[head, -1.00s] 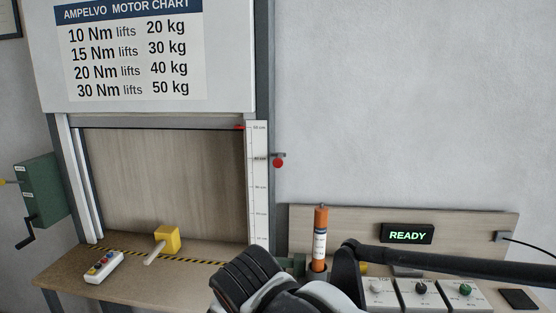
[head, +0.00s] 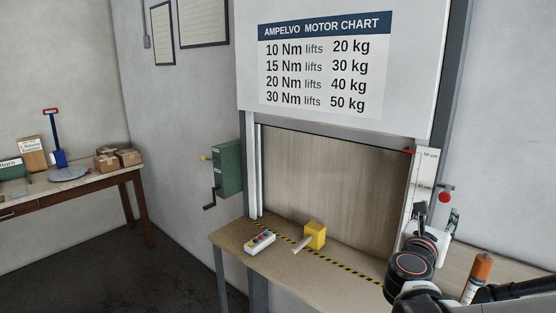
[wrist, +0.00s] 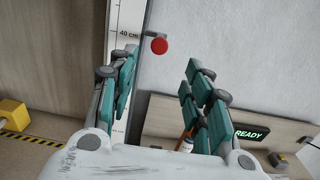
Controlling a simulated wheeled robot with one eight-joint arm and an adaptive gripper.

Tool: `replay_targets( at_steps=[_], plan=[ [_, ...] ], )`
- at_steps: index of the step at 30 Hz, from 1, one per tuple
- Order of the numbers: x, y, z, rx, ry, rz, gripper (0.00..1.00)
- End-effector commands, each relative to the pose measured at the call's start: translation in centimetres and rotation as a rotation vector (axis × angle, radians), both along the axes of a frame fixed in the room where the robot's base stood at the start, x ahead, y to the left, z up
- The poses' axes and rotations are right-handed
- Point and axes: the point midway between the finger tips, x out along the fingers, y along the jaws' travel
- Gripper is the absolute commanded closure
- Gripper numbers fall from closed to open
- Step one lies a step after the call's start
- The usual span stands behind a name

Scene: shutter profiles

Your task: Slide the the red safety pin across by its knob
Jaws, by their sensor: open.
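The red safety pin shows as a round red knob (head: 445,196) on a short dark stem at the right side of the shutter frame, beside the white height scale. In the wrist view the knob (wrist: 159,46) lies between the lines of my two fingers, near the 40 cm mark. My gripper (wrist: 162,62) is open, with teal pads spread wide and nothing between them. In the head view my gripper (head: 437,218) is just below the knob. No contact with the knob is visible.
The shutter's wooden opening (head: 330,190) is left of the pin. On the bench are a yellow block with a handle (head: 314,236) and a button box (head: 259,242). An orange cylinder (head: 478,276) stands at right, near my arm. A READY sign (wrist: 251,133) is at lower right.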

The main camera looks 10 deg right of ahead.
Motion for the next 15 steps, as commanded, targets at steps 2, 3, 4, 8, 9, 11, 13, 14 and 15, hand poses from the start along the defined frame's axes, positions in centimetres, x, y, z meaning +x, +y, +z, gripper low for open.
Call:
replay_targets(
  at_steps=[2, 3, 4, 8, 9, 11, 13, 14, 15],
  plan=[
    [0.3, -0.7, -0.1, -0.004, 0.003, -0.005, 0.55],
    [0.6, -1.0, -0.1, -0.003, 0.002, -0.006, 0.55],
    [0.9, -1.2, -0.1, -0.003, 0.002, -0.006, 0.55],
    [2.3, -3.0, -0.2, -0.001, 0.002, -0.006, 0.55],
    [2.9, -3.5, -0.2, -0.001, 0.001, -0.006, 0.55],
    [3.6, -4.5, -0.2, -0.001, 0.001, -0.007, 0.55],
    [4.5, -5.5, -0.1, 0.000, 0.000, -0.005, 0.55],
    [4.9, -6.0, -0.2, 0.000, 0.000, -0.006, 0.55],
    [5.4, -6.5, -0.2, 0.000, 0.000, -0.005, 0.55]
  ],
)
